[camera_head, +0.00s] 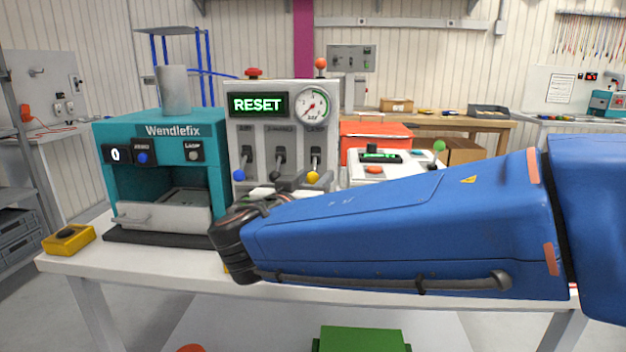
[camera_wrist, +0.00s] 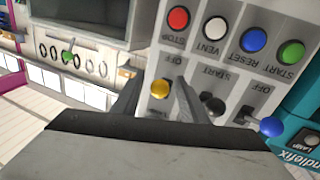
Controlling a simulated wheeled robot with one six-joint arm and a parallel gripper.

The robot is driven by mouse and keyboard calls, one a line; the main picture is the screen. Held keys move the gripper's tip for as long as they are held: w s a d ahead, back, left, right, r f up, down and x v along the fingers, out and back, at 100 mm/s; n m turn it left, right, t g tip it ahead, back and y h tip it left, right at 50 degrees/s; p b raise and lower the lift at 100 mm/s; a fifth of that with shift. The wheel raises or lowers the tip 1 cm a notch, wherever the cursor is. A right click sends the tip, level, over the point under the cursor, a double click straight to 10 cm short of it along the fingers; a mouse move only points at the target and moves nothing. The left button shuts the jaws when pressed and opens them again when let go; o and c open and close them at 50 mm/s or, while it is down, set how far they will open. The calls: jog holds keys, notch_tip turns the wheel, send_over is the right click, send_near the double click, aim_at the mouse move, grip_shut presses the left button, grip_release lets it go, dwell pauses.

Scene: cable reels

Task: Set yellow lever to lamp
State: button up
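The yellow lever (camera_head: 312,176) is the right one of three on the grey panel (camera_head: 240,128); its knob hangs low. In the wrist view, which is upside down, its yellow knob (camera_wrist: 160,89) shows between and just beyond the fingertips, near an "OFF" label. My gripper (camera_wrist: 160,85) looks open, and I see no contact with the knob. In the head view my arm partly hides the gripper. A round grey lamp (camera_head: 194,156) labelled "LAMP" is on the teal Wendlefix machine (camera_head: 170,128); it looks unlit. The panel's display (camera_head: 257,104) reads "RESET" in green.
The black middle lever (camera_wrist: 213,105) and blue lever (camera_wrist: 268,126) stand close beside the yellow one. Red (camera_wrist: 178,18), white (camera_wrist: 215,28), blue (camera_wrist: 252,40) and green (camera_wrist: 291,51) buttons lie beyond. A white control box (camera_head: 385,170) stands right of the panel.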

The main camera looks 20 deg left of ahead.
aim_at(313, 172)
grip_shut()
jog(key=shift+s+r, duration=0.1)
jog(key=shift+r, duration=0.05)
jog(key=g, duration=0.1)
jog(key=r+g, duration=0.1)
jog(key=g, duration=0.1)
jog(key=r+n+g, duration=0.1)
jog(key=shift+s+r, duration=0.25)
jog(key=shift+w+r+n+g+h, duration=0.15)
jog(key=shift+r+g, duration=0.35)
jog(key=shift+g, duration=0.45)
jog(key=shift+r+n+g+h, duration=0.1)
jog(key=shift+r+g+h, duration=0.1)
jog(key=shift+r+g, duration=0.6)
jog(key=shift+w+r+n+g+h, duration=0.15)
jog(key=shift+r+g, duration=0.1)
jog(key=shift+g, duration=0.9)
grip_release()
